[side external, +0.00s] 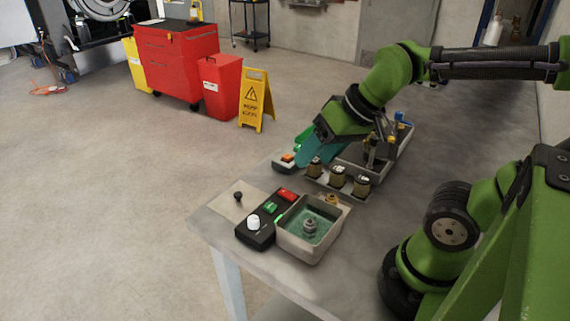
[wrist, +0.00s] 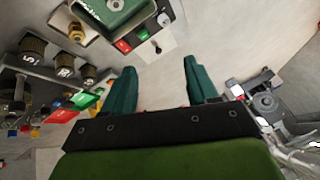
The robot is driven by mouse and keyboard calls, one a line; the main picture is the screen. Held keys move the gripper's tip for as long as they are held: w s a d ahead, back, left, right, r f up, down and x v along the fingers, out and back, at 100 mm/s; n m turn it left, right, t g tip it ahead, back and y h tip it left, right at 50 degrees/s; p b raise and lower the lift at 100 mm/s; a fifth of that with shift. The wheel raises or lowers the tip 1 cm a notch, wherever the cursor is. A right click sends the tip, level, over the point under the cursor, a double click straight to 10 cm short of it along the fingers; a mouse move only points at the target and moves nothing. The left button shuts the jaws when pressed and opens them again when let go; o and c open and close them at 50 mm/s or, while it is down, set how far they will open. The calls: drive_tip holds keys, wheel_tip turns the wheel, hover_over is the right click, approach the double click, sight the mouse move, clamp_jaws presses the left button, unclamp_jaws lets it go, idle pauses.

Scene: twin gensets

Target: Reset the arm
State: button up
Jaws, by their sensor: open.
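My gripper (wrist: 163,90) is open in the wrist view, with two teal fingers spread and nothing between them. In the side external view my gripper (side external: 308,152) hangs above the table, near the far control box and the row of knobs. My green arm reaches in from the right. The grey table (side external: 300,285) lies below. The gripper appears apart from everything, though its exact height is hard to tell.
A grey tray (side external: 318,252) with a green floor holds a metal part. Beside it is a black control box (side external: 256,234) with red and green buttons. Three dark knobs (side external: 338,177) stand in a row. A grey bin (side external: 400,147) sits behind. The table's front right is clear.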

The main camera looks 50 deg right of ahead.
drive_tip(key=shift+s+a+r+t, duration=0.1)
drive_tip(key=shift+s+r+t, duration=0.2)
drive_tip(key=shift+r+t, duration=0.4)
